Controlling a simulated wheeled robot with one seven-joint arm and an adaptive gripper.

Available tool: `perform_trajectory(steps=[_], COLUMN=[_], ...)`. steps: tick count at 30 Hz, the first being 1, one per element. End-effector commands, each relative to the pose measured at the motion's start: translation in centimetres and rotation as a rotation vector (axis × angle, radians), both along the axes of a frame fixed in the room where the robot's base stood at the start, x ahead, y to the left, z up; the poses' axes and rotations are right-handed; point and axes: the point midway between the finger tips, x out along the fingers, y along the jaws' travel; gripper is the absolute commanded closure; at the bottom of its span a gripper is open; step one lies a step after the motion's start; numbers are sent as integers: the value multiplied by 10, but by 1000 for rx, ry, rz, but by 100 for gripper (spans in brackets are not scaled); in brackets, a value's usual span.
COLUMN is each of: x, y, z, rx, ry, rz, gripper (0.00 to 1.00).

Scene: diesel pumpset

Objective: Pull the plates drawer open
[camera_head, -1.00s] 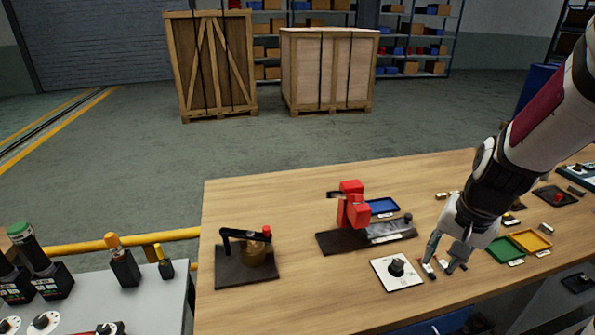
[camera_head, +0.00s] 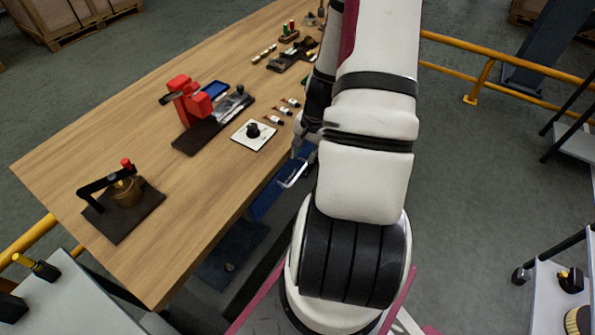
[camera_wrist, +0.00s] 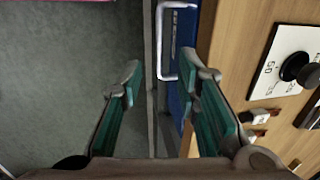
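A blue drawer front (camera_head: 268,192) with a pale bar handle (camera_head: 295,174) is below the table's near edge. In the wrist view the blue front (camera_wrist: 184,50) stands beside the wooden edge, and the handle (camera_wrist: 162,45) projects from it. I cannot read any label on it. My gripper (camera_wrist: 168,78) is open and empty, with green-padded fingers. In the wrist view the handle lies ahead, between the lines of the two fingertips; I cannot tell the exact distance. In the head view my gripper (camera_head: 300,142) is largely hidden by my arm, close to the handle.
The wooden table (camera_head: 95,150) carries a red clamp device (camera_head: 190,100), a white dial plate (camera_head: 253,134), small labelled parts (camera_head: 275,118) and a black-handled brass device (camera_head: 125,188). A dark lower panel (camera_head: 232,255) is below the drawer. Open floor and a yellow rail (camera_head: 480,75) lie right.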

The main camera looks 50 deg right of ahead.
Motion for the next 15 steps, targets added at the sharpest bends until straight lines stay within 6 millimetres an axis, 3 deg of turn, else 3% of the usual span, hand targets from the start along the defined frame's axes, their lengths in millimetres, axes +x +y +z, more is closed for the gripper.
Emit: perform_trajectory(steps=[15], x=[15], y=[2], z=[-82], rx=[2], ry=[1], rz=[2], gripper=[70])
